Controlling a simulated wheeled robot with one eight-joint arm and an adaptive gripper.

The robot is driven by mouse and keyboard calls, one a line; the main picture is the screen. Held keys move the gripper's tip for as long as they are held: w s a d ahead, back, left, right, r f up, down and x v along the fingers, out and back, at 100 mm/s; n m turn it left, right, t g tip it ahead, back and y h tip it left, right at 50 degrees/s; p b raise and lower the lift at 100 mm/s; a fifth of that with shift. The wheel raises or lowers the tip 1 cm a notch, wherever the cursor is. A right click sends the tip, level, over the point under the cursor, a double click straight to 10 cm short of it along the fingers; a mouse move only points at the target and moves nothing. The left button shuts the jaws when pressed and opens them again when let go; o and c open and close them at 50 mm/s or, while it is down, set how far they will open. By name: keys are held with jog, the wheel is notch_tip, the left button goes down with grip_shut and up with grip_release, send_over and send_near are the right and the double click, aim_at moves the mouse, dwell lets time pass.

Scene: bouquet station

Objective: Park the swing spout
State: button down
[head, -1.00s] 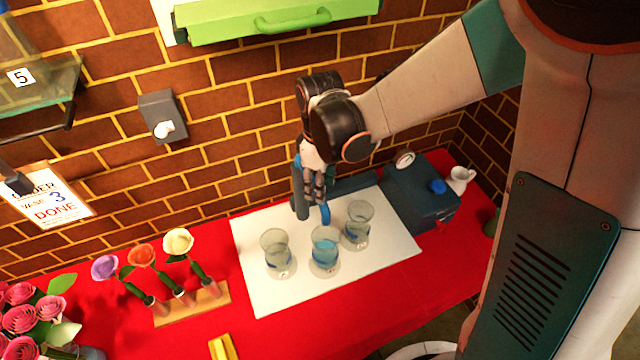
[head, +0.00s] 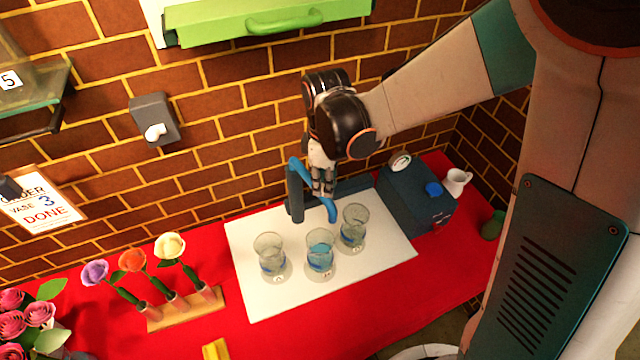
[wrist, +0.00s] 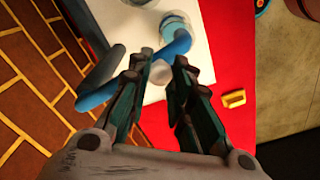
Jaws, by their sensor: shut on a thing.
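The swing spout (head: 331,209) is a blue bent tube on a dark upright post (head: 295,200) at the back of the white board. Its tip hangs behind the glass vases, between the middle vase (head: 320,252) and the right vase (head: 354,228). The left vase (head: 270,257) stands apart from it. My gripper (head: 325,190) is shut on the spout. In the wrist view the blue tube (wrist: 178,46) passes by my fingertips (wrist: 160,70), with a pale round part between them. The exact contact is partly hidden by the fingers. The middle vase holds bluish liquid.
A dark blue box (head: 415,198) with a gauge and blue knob stands right of the board (head: 262,300), beside a white jug (head: 456,182). A wooden rack (head: 185,308) holds three flowers at left. A grey wall switch box (head: 154,120) hangs behind.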

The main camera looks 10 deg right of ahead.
jog(key=w+d+n+b, duration=0.1)
jog(key=w+d+n, duration=0.3)
jog(key=w+n, duration=0.3)
jog(key=w+d+n+b, duration=0.2)
jog(key=w+d+n, duration=0.2)
jog(key=w+n, duration=0.4)
jog(key=shift+w+d+n, duration=0.3)
jog(key=shift+w, duration=1.45)
jog(key=c, duration=1.4)
grip_release()
jog(key=shift+s, duration=0.15)
